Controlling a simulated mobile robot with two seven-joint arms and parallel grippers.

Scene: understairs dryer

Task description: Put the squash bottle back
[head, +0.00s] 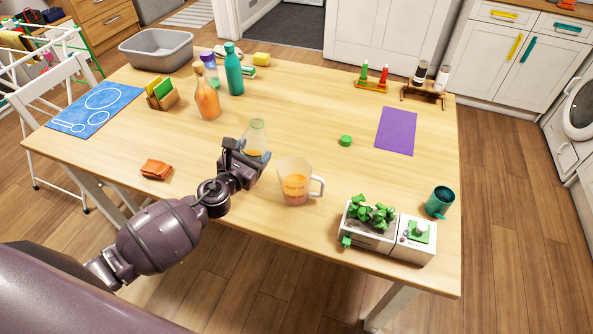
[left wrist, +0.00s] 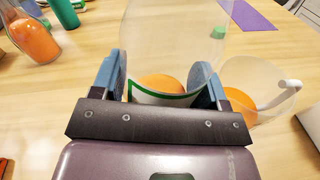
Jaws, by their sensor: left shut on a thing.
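My left gripper (head: 243,163) is shut on a clear bottle (head: 257,128) with a green band and some orange inside low down. In the left wrist view my left gripper (left wrist: 165,92) has one blue finger on each side of the clear bottle (left wrist: 175,40). The bottle looks upright; the gripper hides its base in the head view, so I cannot tell if it touches the table. A clear jug (head: 295,183) with orange liquid stands just right of it. A loose green cap (head: 345,140) lies on the table. My right gripper is not in view.
An orange bottle (head: 207,97) and a teal bottle (head: 233,72) stand at the back left, near a sponge holder (head: 162,98) and grey basin (head: 155,50). A purple mat (head: 396,131) is bare. A planter (head: 370,218) and teal mug (head: 440,202) stand front right.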

